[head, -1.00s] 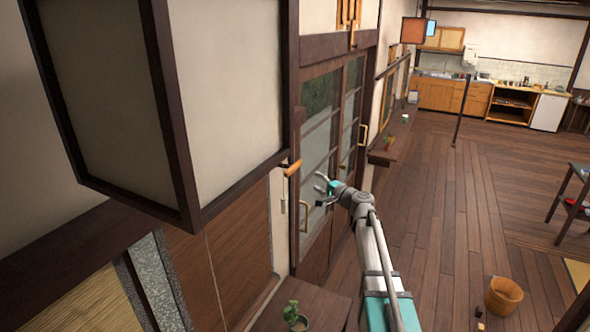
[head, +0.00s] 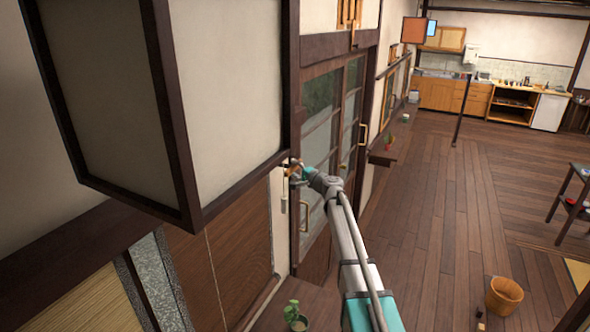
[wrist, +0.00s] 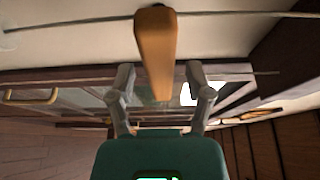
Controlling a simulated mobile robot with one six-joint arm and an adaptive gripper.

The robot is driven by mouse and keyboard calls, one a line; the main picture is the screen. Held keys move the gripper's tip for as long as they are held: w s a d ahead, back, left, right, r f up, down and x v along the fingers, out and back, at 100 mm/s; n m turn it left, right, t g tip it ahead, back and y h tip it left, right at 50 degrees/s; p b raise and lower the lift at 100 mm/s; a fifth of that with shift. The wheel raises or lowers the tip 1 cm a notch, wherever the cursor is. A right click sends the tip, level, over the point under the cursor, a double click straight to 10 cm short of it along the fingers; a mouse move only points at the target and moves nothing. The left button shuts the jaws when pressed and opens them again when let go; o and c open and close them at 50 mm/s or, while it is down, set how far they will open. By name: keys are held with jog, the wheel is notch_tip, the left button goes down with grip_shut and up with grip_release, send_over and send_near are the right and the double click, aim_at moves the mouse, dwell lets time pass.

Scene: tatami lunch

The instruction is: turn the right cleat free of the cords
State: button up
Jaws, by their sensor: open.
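The cleat (wrist: 155,45) is a tan wooden bar in the wrist view, reaching from the top middle down between my fingers. My gripper (wrist: 160,78) is open, with one finger on each side of the cleat's near end and visible gaps. A thin cord (wrist: 235,14) runs across the pale wall at the cleat's far end. I cannot tell whether it wraps around the cleat. In the head view my gripper (head: 296,172) is at the wall by the cabinet's lower corner and mostly covers the cleat.
A big paper-panelled box (head: 230,90) hangs just left of my gripper. Glazed doors (head: 320,125) with upright handles stand behind it. A potted plant (head: 294,314) is on a low ledge below. The wooden floor to the right is largely clear, with a bucket (head: 503,296) on it.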

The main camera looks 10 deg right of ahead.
jog(key=shift+w+a, duration=0.25)
jog(key=shift+w, duration=0.1)
jog(key=shift+d, duration=0.1)
grip_shut()
